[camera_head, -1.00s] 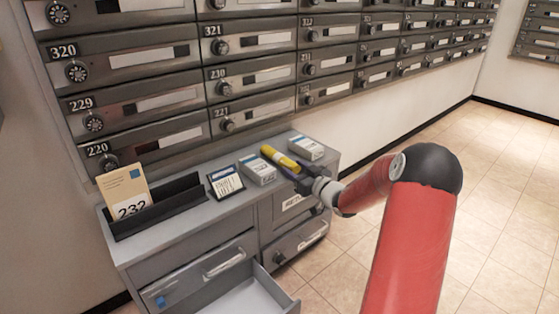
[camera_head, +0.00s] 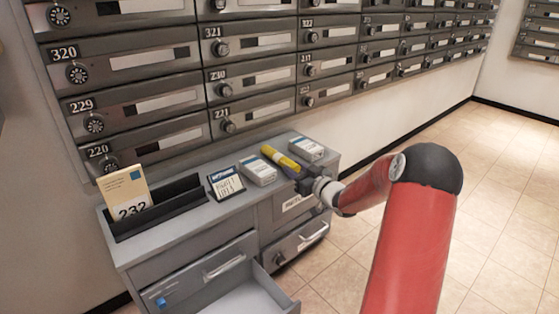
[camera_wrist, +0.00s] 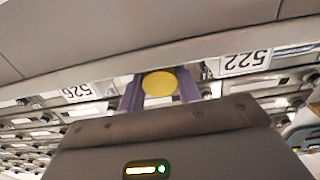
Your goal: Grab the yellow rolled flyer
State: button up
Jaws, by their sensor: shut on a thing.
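The yellow rolled flyer (camera_head: 277,158) is at the back right of the grey cabinet's top, between two small white boxes. My gripper (camera_head: 297,172) is at its near right end. In the wrist view, the round yellow end of the flyer (camera_wrist: 159,84) sits between the two purple fingers of my gripper (camera_wrist: 160,92), which are shut on it. The fingers hide part of the flyer's near end in the head view. I cannot tell whether the flyer still touches the cabinet top.
White boxes stand left (camera_head: 259,170) and right (camera_head: 307,149) of the flyer. A small framed sign (camera_head: 226,183), a black tray (camera_head: 165,207) and a "232" envelope (camera_head: 127,195) are further left. Mailboxes (camera_head: 250,75) rise behind. A lower drawer (camera_head: 245,297) is open.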

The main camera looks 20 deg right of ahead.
jog(key=shift+r+p, duration=1.2)
jog(key=shift+r, duration=0.6)
jog(key=v, duration=0.8)
jog(key=shift+p, duration=0.3)
